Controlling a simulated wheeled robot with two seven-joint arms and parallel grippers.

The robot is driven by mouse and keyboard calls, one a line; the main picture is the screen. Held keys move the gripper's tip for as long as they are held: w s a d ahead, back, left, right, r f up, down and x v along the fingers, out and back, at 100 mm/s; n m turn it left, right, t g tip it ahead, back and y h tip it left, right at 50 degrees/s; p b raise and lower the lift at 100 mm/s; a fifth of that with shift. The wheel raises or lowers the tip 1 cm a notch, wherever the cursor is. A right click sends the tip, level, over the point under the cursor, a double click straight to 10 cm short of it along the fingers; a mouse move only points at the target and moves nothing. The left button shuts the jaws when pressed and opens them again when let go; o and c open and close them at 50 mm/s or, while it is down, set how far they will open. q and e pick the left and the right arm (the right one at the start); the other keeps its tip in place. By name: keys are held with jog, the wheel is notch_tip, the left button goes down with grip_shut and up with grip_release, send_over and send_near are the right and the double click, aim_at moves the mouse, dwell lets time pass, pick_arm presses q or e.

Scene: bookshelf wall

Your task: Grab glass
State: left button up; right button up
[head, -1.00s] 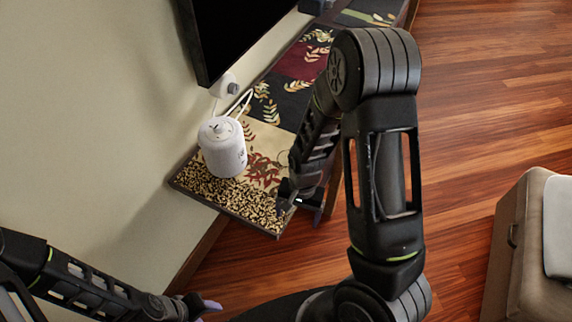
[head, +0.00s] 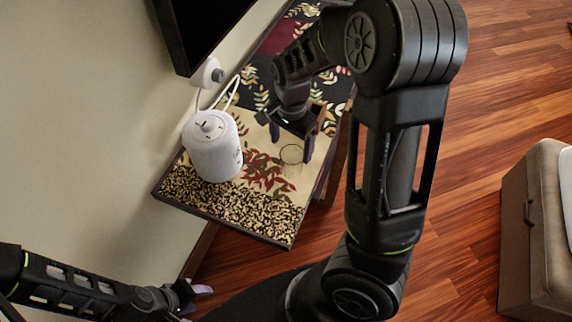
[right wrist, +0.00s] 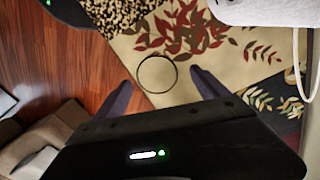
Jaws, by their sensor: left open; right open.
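The glass (head: 291,154) shows as a thin, faint round rim on the patterned runner, right of the red leaf print. In the right wrist view the glass (right wrist: 157,74) is a dark ring seen from above, just beyond the fingertips and roughly between them. My right gripper (head: 291,146) is open over the table, with its fingers on either side of the glass's outline. It also shows in the right wrist view (right wrist: 160,82). I cannot tell the height gap to the glass. My left gripper (head: 199,290) is open and empty at the lower left, away from the table.
A white canister-like appliance (head: 212,147) with a cable stands left of the glass. A black screen (head: 200,30) hangs over the table (head: 225,203) at upper left. A beige ottoman (head: 530,220) stands on the wooden floor at right.

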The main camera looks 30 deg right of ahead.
dwell(0.3)
jog(key=shift+f, duration=1.35)
jog(key=f, duration=0.5)
jog(key=shift+s+f+b, duration=0.15)
jog(key=shift+s+b, duration=0.1)
jog(key=shift+b, duration=0.15)
